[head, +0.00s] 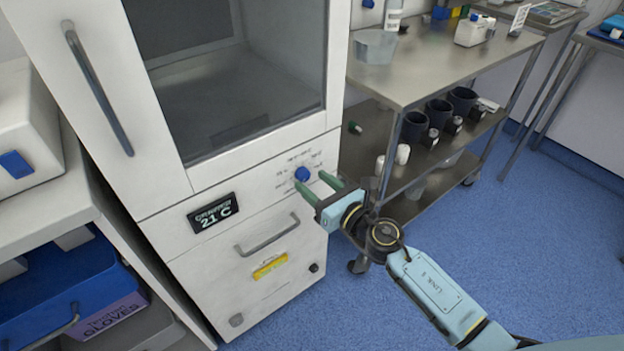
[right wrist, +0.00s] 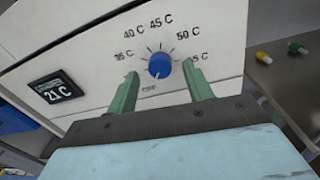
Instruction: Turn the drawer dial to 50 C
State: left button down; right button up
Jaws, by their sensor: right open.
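The blue dial (head: 302,174) is on the front panel of the white cabinet, above the drawer handle. In the right wrist view the dial (right wrist: 159,66) has printed marks around it, including 40 C, 45 C and 50 C. A white pointer line on the dial points down, away from those marks. The dark display (head: 213,212) reads 21 C. My right gripper (head: 314,184) is open, with its green fingers at the dial. In the right wrist view the fingers are on either side of the dial; I cannot tell whether they touch it. My left gripper is not in view.
A drawer handle (head: 268,236) and a yellow label (head: 270,266) are below the dial. A steel trolley (head: 420,75) with dark cups stands to the right. Blue bins (head: 60,285) are at the lower left. The blue floor (head: 540,250) at right is clear.

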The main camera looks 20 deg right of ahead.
jog(key=shift+x, duration=0.8)
jog(key=shift+c, duration=0.4)
jog(key=c, duration=0.9)
